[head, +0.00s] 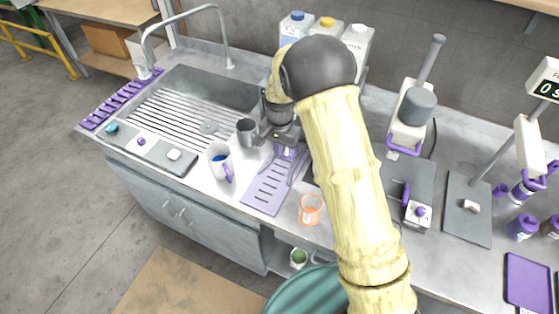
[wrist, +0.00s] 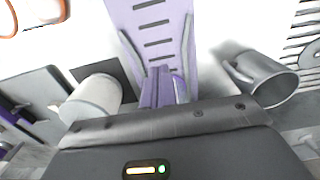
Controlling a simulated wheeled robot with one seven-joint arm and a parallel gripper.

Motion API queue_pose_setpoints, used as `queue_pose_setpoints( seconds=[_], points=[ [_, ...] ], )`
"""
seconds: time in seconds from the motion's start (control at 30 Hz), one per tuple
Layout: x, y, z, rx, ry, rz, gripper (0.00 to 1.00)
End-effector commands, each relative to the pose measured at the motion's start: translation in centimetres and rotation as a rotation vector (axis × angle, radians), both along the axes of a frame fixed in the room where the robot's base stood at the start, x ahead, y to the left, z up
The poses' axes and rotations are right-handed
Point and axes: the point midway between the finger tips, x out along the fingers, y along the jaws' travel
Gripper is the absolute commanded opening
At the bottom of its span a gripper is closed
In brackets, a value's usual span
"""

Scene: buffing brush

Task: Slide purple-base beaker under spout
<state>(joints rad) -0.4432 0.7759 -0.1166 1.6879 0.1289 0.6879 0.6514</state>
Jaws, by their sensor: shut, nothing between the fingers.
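My gripper (head: 286,152) hangs over the far end of a purple slotted mat (head: 266,188) on the counter. Its purple fingers (wrist: 163,84) are together, with nothing between them in the wrist view. A clear beaker with orange edges (head: 310,209) stands right of the mat, apart from my gripper; it also shows at the wrist view's top left corner (wrist: 36,14). I cannot make out a beaker with a clearly purple base. The curved tap spout (head: 187,14) rises at the sink's back left. My arm hides part of the counter.
A metal pitcher (head: 246,131) and a white mug with a purple handle (head: 220,160) stand left of my gripper. In the wrist view a pale cylinder (wrist: 92,98) stands on the other side. Cartons (head: 357,42) stand behind.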

Motion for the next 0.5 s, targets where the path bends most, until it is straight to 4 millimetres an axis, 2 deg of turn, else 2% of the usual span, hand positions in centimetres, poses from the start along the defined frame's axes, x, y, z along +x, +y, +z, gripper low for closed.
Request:
queue_pose_setpoints(
  seconds=[0.1, 0.2, 0.5],
  points=[
    [-0.1, 0.6, 2.1, 0.003, -0.004, 0.01, 0.0],
    [-0.2, 0.8, 3.4, 0.003, -0.003, 0.012, 0.0],
    [-0.1, 0.2, 4.2, 0.001, 0.001, 0.003, 0.0]
  ],
)
